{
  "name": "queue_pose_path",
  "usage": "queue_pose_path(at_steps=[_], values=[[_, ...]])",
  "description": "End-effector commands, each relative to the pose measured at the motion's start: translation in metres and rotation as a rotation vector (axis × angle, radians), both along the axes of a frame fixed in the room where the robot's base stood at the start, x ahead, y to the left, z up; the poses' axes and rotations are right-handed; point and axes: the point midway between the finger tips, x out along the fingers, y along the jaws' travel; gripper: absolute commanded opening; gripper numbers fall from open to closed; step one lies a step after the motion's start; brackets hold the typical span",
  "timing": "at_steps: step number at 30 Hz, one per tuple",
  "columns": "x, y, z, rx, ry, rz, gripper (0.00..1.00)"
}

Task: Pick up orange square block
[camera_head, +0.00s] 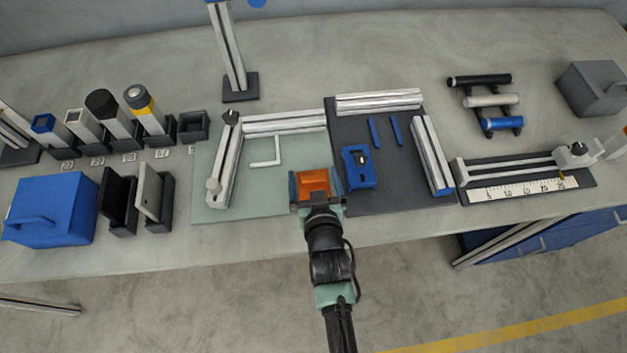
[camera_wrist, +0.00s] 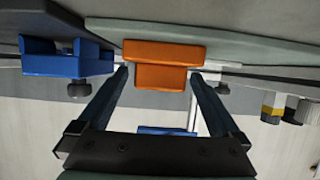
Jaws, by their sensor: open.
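The orange square block (camera_head: 315,182) sits near the front edge of the table, at the right front of the pale green mat. In the wrist view the block (camera_wrist: 162,52) is ahead, between the tips of my two fingers. My gripper (camera_head: 317,190) reaches in from the front of the table. My gripper (camera_wrist: 159,75) is open, with one finger on either side of the block and a narrow gap at each side. I cannot tell how far the fingertips overlap the block in depth. My gripper hides part of the block's front in the head view.
A blue bracket (camera_head: 360,168) stands close to the right of the block on the dark mat (camera_head: 400,197); it also shows in the wrist view (camera_wrist: 60,60). Metal rails (camera_head: 286,121) frame the pale green mat (camera_head: 255,203).

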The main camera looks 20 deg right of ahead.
Motion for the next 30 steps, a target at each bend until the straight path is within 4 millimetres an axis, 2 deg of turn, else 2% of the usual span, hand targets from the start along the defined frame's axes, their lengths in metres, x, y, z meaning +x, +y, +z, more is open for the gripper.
queue_pose_path(at_steps=[6, 7, 23, 30], values=[[0.0005, -0.0004, -0.0006, 0.0, 0.001, 0.0, 1.0], [0.0005, -0.0004, -0.0006, 0.0, 0.001, 0.0, 0.96], [0.0004, -0.0002, -0.0003, 0.0, 0.0, 0.0, 0.01], [0.0011, -0.0003, 0.0014, -0.001, -0.003, 0.0, 0.0]])
